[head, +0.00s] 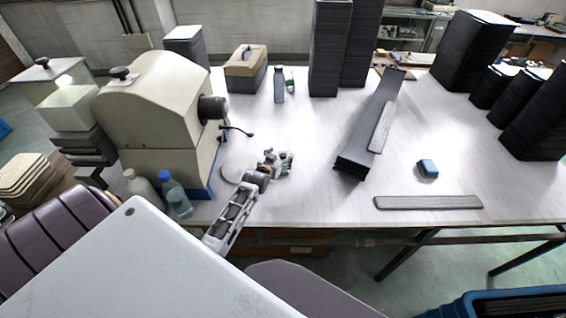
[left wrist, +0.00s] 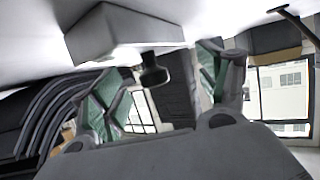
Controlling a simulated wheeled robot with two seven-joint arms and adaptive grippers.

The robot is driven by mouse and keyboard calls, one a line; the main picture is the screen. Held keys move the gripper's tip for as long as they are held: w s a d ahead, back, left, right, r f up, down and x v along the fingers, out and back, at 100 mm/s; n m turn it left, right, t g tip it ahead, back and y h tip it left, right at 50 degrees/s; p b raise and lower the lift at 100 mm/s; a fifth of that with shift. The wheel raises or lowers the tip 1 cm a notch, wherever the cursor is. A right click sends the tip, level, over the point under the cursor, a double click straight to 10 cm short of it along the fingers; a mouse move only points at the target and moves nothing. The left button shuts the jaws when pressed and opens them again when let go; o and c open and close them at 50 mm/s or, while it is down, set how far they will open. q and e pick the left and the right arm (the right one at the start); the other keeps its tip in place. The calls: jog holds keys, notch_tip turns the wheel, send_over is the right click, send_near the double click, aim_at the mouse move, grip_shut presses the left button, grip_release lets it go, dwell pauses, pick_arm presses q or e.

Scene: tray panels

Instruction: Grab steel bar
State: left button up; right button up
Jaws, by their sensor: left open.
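A flat grey steel bar (head: 428,202) lies on the white table near its front edge, at the right in the head view. My left gripper (head: 284,161) is open and empty over the table, left of the long dark stack and well apart from both bars. In the left wrist view its two fingers (left wrist: 165,78) stand apart, with a grey block (left wrist: 118,28) beyond them that I cannot identify surely. My right gripper is not in view.
A beige machine (head: 155,110) and bottles (head: 174,190) stand left of my left gripper. A small blue object (head: 427,168) lies behind the front bar. Tall dark stacks (head: 330,50) stand at the back and right. The table around the front bar is mostly clear.

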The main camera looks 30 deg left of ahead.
aim_at(282, 154)
pick_arm(q)
jog(key=shift+x, duration=0.85)
jog(key=shift+s, duration=0.1)
jog(key=c, duration=1.6)
jog(key=shift+r, duration=0.3)
grip_shut()
jog(key=shift+r, duration=4.8)
jog(key=shift+d, duration=0.1)
